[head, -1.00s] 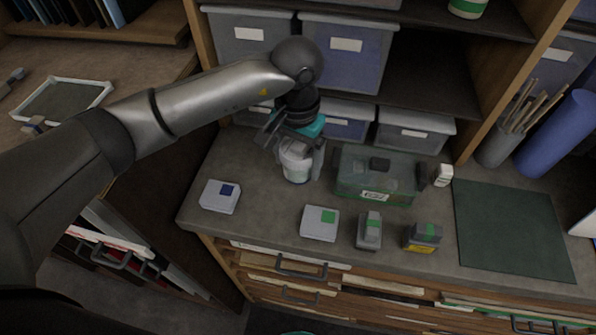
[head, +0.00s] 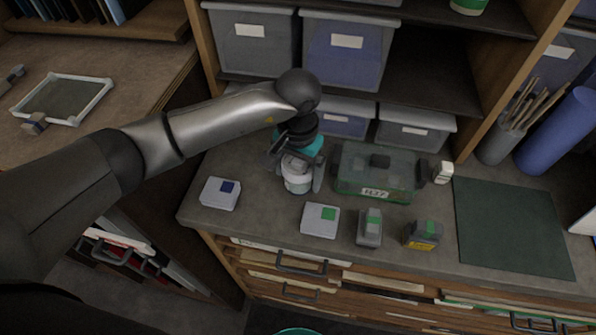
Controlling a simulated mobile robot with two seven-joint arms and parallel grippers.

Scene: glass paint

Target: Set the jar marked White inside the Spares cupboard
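A small white jar (head: 297,184) with a greyish lid is upright at the middle left of the grey worktop. No writing on it is readable. My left gripper (head: 297,172) comes down over it from behind, with one finger at each side of the jar. It appears shut on the jar, though the contact is partly hidden. Whether the jar touches the worktop is unclear. My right gripper is out of view. No cupboard marked Spares can be made out.
A green translucent case (head: 376,172) stands right of the jar. In front are a blue-marked box (head: 220,193), a green-marked box (head: 320,220) and small grey and yellow blocks. Lidded bins (head: 345,48) fill the shelves behind. A dark green mat (head: 510,228) lies clear at right.

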